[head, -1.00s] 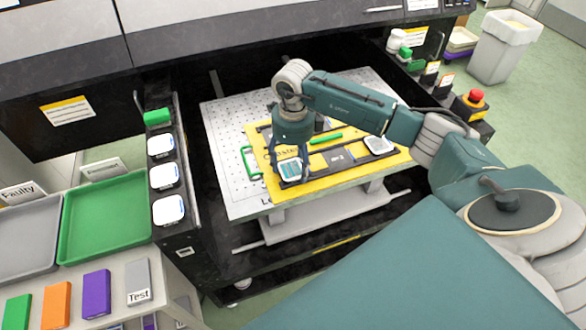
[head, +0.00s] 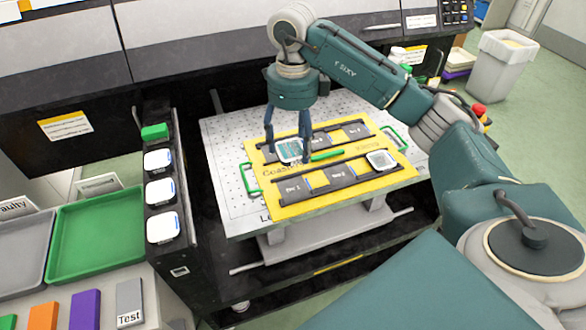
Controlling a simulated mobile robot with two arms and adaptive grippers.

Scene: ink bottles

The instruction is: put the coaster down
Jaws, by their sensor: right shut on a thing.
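My right gripper (head: 287,152) comes down over the yellow board (head: 290,208), its fingers on either side of a coaster with a teal patterned face and pale rim (head: 289,151). It is shut on this coaster, at the left end of the board's back dark strip. I cannot tell whether the coaster touches the strip or hangs just above it. A second, pale coaster (head: 381,160) lies at the right end of the front dark strip (head: 322,182), which has bay labels. My left gripper is out of view.
A green bar (head: 327,155) lies between the strips, right of the held coaster. Several white square pieces (head: 162,226) line the black rail at left, beside a green tray (head: 95,240).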

